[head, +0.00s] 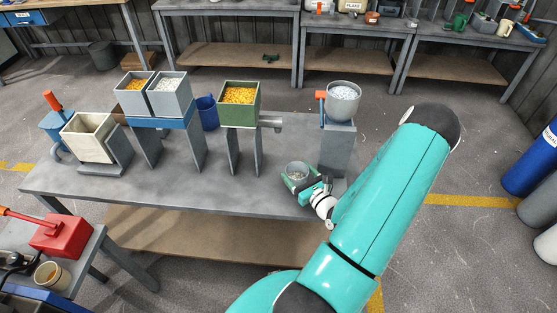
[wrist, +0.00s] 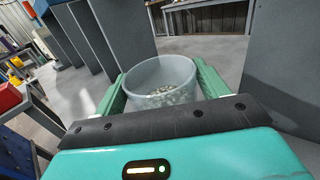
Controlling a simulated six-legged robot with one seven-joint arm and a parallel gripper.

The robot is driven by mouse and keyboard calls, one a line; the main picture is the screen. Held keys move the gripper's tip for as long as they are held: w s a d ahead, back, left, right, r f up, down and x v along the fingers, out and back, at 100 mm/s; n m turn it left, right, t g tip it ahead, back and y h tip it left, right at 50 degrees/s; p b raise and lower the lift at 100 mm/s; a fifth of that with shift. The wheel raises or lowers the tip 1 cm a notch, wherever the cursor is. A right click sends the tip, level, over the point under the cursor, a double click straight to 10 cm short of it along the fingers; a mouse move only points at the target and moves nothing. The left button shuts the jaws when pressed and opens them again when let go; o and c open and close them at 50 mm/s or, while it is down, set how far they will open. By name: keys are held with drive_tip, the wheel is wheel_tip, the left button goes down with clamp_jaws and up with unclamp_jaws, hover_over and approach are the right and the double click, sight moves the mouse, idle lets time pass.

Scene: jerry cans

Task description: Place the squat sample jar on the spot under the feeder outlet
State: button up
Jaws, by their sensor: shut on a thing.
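The squat sample jar is a wide, clear, open-topped jar (head: 297,169) with pale pellets visible in its lower part. My gripper (head: 299,179) is shut around it above the grey bench top, right of centre. In the wrist view the jar (wrist: 160,72) stands roughly upright between the two green fingers of my gripper (wrist: 161,88). Its base is hidden, so I cannot tell if it touches the bench. A grey feeder with a round bowl of white pellets (head: 343,98) stands behind and right of it. The spot under its outlet is not clearly visible.
A green hopper of yellow pellets (head: 239,98) on grey legs stands behind left, with a grey spout at its right. Twin grey hoppers (head: 168,96), a blue bucket (head: 208,113) and a cream bin (head: 88,137) are further left. The front middle of the bench (head: 190,193) is clear.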

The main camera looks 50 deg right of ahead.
drive_tip(key=x, duration=1.2)
drive_tip(key=shift+a+f, duration=0.1)
drive_tip(key=shift+f, duration=1.6)
drive_tip(key=shift+f, duration=0.15)
drive_tip(key=o, duration=0.7)
